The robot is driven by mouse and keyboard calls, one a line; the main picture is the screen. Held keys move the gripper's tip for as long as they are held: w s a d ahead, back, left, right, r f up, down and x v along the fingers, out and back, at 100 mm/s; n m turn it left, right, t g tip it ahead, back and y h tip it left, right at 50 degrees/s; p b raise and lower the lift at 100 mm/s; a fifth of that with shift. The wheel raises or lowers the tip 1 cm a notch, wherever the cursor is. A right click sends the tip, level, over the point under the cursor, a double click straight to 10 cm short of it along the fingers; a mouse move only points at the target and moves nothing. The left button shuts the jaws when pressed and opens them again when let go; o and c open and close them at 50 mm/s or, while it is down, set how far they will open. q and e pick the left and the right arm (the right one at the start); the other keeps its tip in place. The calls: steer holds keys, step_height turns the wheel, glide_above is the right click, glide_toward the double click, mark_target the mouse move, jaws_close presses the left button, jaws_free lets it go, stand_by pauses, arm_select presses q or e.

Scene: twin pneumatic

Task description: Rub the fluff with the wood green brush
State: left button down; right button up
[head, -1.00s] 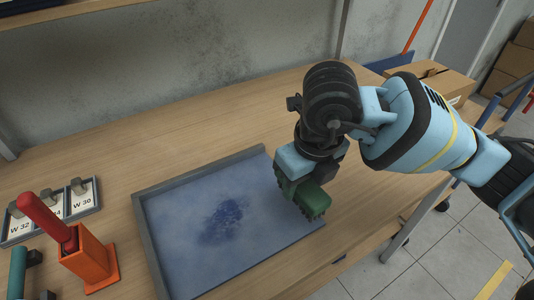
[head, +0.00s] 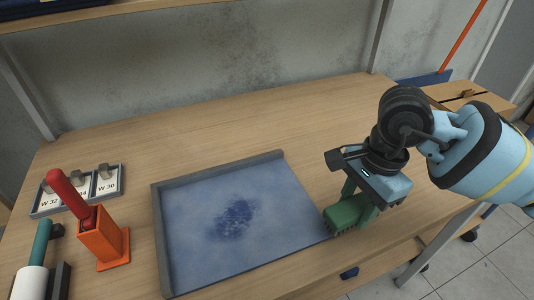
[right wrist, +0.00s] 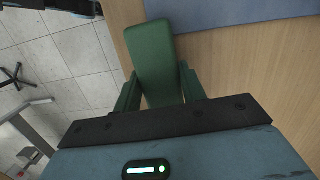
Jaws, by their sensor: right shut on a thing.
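The fluff is a dark speckled patch (head: 236,219) near the middle of a blue board (head: 190,265) with raised grey edges at its left and back. My right gripper (head: 358,205) is shut on the green brush (head: 343,216), just beyond the board's right edge and well right of the fluff. In the right wrist view the brush (right wrist: 154,55) shows between the two green fingers (right wrist: 160,88), with its block pointing away from the gripper. Its underside is hidden there, and I cannot tell whether it touches the table. My left gripper is not in view.
Left of the board stand an orange holder (head: 101,239) with a red-handled tool, a labelled weight tray (head: 106,187), and a teal and white roller-like thing (head: 34,262). The wooden table (head: 220,125) is clear behind the board. A cardboard box (head: 470,95) is at the right.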

steer(key=n, duration=0.2)
steer(key=d+n, duration=0.1)
steer(key=n, duration=0.4)
steer(key=shift+s+d+f+g+h, duration=0.15)
steer(key=shift+d+f+g+h, duration=0.15)
steer(key=shift+d+g, duration=0.1)
steer(key=n, duration=0.2)
steer(key=d+n, duration=0.1)
steer(key=n, duration=0.3)
steer(key=shift+s+d+f+n+h, duration=0.2)
steer(key=shift+d+f+n+h, duration=0.1)
steer(key=shift+h, duration=0.1)
steer(key=shift+d, duration=0.1)
